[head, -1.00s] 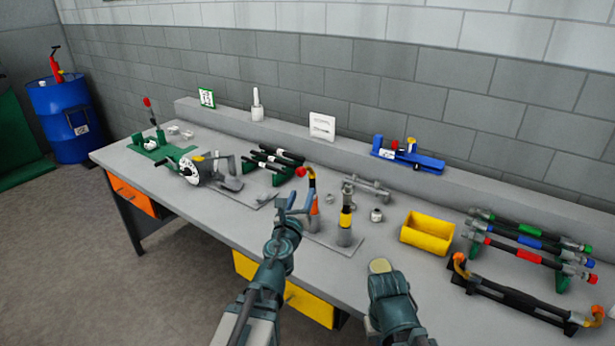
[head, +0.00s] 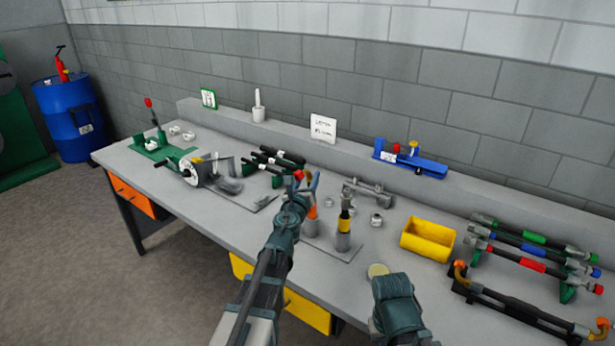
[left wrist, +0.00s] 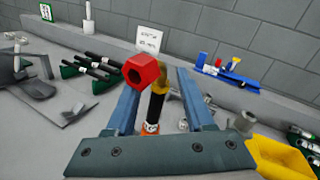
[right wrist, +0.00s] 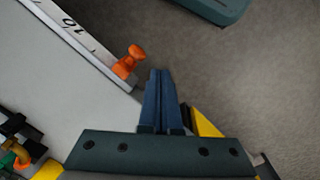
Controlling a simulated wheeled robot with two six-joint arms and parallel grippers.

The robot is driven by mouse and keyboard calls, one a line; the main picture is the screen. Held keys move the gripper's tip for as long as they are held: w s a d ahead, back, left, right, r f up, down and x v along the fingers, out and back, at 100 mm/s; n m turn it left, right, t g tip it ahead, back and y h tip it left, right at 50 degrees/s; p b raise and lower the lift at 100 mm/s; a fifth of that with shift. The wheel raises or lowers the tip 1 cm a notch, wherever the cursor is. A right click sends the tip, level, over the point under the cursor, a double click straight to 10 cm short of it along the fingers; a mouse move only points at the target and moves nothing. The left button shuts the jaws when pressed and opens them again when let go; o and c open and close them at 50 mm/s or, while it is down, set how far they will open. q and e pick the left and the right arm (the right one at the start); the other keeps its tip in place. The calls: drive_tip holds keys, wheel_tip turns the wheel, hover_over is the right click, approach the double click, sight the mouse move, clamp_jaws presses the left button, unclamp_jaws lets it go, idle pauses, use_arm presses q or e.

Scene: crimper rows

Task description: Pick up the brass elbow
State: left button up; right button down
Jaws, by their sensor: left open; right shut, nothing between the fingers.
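The brass elbow (head: 309,174) tops a dark upright piece with an orange band in a grey stand; it also shows in the left wrist view (left wrist: 163,75). A red hexagonal cap (left wrist: 142,71) sits at its near side and hides part of it. My left gripper (head: 308,185) is open, its blue fingers either side of the cap and elbow; contact cannot be told. A second upright piece with a yellow band (head: 345,212) stands just right. My right gripper (right wrist: 161,100) is shut and empty, over the bench's front edge.
A yellow bin (head: 428,240) and a rack of coloured bars (head: 530,243) stand to the right. A blue tool (head: 412,160) is at the back. Black rods (head: 275,160) lie left of my left gripper.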

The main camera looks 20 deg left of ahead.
use_arm(q)
drive_tip(key=shift+w, duration=1.1)
drive_tip(key=shift+s, duration=0.1)
use_arm(e)
drive_tip(key=shift+w+d, duration=0.2)
drive_tip(key=shift+d, duration=0.05)
use_arm(q)
drive_tip(key=shift+a, duration=0.1)
drive_tip(key=shift+c, duration=0.8)
clamp_jaws()
drive_tip(key=shift+r, duration=0.1)
use_arm(e)
drive_tip(key=shift+r, duration=0.1)
